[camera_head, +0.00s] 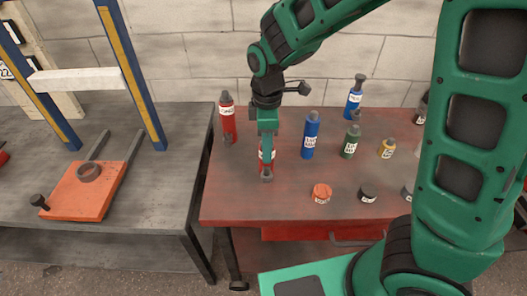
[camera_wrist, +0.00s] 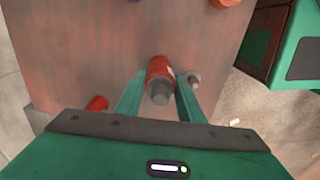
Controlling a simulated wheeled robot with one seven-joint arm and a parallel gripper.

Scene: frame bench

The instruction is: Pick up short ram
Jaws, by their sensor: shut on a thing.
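A red cylinder with a white label (camera_head: 266,158), which I take for the short ram, stands upright at the left part of the red bench. My gripper (camera_head: 267,148) reaches down over it from above and hides much of it. In the wrist view the red cylinder (camera_wrist: 160,68) with its grey tip sits between the two green fingers of my gripper (camera_wrist: 160,88), which are shut on it. I cannot tell whether its foot is clear of the bench top. Its label is too small to read.
Another red cylinder (camera_head: 228,118) stands close by on the left. An orange round piece (camera_head: 321,193) and a black one (camera_head: 367,194) lie near the front edge.

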